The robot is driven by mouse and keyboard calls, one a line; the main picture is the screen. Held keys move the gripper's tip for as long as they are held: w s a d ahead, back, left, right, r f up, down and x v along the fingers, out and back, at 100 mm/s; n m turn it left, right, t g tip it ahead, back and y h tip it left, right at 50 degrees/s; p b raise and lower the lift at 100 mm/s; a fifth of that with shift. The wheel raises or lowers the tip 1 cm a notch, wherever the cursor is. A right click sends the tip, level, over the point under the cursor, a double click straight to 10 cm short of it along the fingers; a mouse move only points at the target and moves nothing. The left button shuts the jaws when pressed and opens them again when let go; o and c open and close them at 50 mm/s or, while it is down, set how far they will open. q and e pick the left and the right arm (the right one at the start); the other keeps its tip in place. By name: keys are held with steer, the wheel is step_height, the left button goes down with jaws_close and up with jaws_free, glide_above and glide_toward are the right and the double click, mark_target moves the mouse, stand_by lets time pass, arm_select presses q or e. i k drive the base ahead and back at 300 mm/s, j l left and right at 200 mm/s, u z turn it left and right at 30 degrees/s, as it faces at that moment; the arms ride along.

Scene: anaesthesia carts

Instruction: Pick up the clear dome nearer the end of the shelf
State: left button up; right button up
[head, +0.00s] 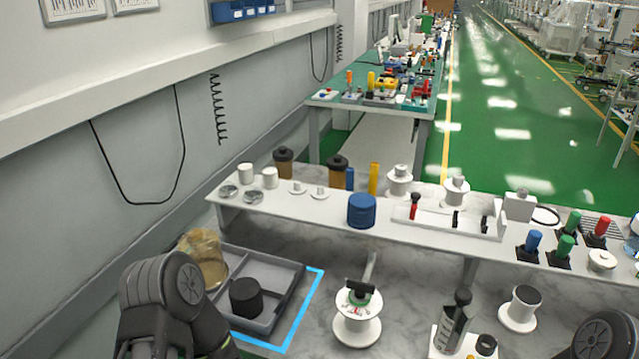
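A clear, amber-tinted, dome-like piece (203,258) stands at the left end of the grey tray (290,296), below the white shelf, with its lower part partly hidden by my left arm. Two amber see-through vessels with dark tops stand at the back of the white shelf (300,212): one nearer its left end (283,164), the other further right (337,172). I cannot tell for sure which pieces are the domes. My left arm shows at the lower left and a bit of my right arm at the lower right corner. Neither gripper's fingers show.
A black cylinder (245,297) sits in the tray, which lies by a blue outline. White cylinders (246,173) and metal discs (228,191) stand at the shelf's left end, a blue cylinder (361,211) mid-shelf.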

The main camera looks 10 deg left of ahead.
mark_target(228, 190)
steer(key=j+z, duration=0.9)
steer(key=k+j+z, duration=0.15)
steer(key=j+z, duration=0.25)
steer(key=k+j+z, duration=0.15)
steer(key=j+z, duration=0.3)
steer(key=k+j+z, duration=0.1)
steer(key=k+j, duration=0.4)
steer(key=j, duration=0.2)
steer(key=k+j+z, duration=0.1)
steer(key=k+j, duration=0.4)
steer(key=j, duration=0.2)
